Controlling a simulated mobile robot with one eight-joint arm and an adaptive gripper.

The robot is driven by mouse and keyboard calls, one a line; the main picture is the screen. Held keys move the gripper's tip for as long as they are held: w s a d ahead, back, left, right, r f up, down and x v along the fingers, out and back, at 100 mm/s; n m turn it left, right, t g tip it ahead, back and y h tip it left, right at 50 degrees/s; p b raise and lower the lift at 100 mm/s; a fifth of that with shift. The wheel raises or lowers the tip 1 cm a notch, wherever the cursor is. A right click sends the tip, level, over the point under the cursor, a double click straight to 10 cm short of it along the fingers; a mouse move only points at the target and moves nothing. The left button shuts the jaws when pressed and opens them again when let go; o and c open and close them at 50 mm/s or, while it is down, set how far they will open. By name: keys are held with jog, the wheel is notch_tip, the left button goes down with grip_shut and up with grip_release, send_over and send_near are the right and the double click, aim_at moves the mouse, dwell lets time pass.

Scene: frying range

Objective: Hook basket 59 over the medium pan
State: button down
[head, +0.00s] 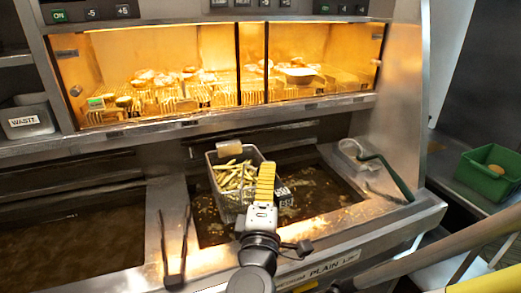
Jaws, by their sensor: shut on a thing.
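A wire basket (213,180) holds pale fries and sits over the oil of the central fryer pan (312,207). Its yellow ribbed handle (265,182) points toward me. My gripper (262,214) is shut on the handle. A white tag (285,201) beside the handle is partly hidden and too small to read surely. I cannot tell whether the basket touches the oil or rests on the back rail. A second oil pan (70,240) lies at the left. No size marking on either pan is readable.
Tongs (174,250) lie on the divider left of the central pan. A dark-green-handled tool (386,172) lies on the right ledge. A lit warming cabinet (160,85) runs above. A waste bin (27,121) stands left, a green bin (492,173) far right.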

jog(key=w+a+f+b, duration=0.1)
jog(key=w, duration=0.5)
jog(key=w+a+f+b, duration=0.1)
jog(key=w+a, duration=0.1)
jog(key=w, duration=0.5)
jog(key=shift+a, duration=0.3)
jog(key=shift+f+b, duration=0.6)
jog(key=shift+f, duration=0.1)
dwell(0.5)
jog(key=c, duration=1.2)
grip_release()
jog(key=shift+c, duration=0.2)
jog(key=shift+s, duration=0.1)
